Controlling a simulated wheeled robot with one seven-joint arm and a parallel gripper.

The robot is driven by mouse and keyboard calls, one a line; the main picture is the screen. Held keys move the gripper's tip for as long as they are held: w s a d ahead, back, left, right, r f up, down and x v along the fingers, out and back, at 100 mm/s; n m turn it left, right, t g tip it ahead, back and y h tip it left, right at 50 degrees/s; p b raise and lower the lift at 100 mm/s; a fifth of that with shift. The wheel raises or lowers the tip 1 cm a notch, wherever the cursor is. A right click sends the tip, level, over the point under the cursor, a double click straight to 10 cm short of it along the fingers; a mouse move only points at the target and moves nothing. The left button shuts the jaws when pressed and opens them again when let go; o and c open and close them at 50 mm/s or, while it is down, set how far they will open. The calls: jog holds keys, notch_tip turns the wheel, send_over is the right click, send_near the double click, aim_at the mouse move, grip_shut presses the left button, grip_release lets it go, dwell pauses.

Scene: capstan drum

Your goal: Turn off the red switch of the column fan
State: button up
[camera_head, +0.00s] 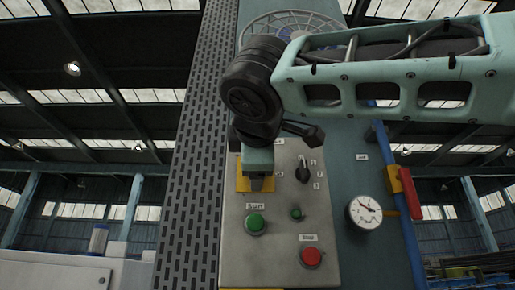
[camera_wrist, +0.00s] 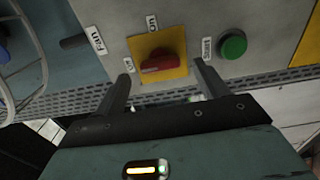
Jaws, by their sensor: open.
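My gripper (camera_wrist: 164,70) is open, one finger on each side of the switch in the picture; I see no contact. In the head view my gripper (camera_head: 258,183) points at the panel and hides the switch, with the yellow plate (camera_head: 242,172) partly showing. The column fan's round grille (camera_head: 292,22) is at the top, partly behind my arm.
The panel (camera_head: 275,262) also holds a green Start button (camera_head: 255,223), a red stop button (camera_head: 311,257), a small green knob (camera_head: 296,213) and a black selector (camera_head: 302,172). A gauge (camera_head: 365,212) and a red-handled lever (camera_head: 411,195) are at right. The green button also shows in the wrist view (camera_wrist: 232,45).

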jog(key=s+b, duration=0.3)
jog(key=s, duration=1.1)
jog(key=shift+s+a, duration=0.2)
jog(key=shift+s, duration=0.1)
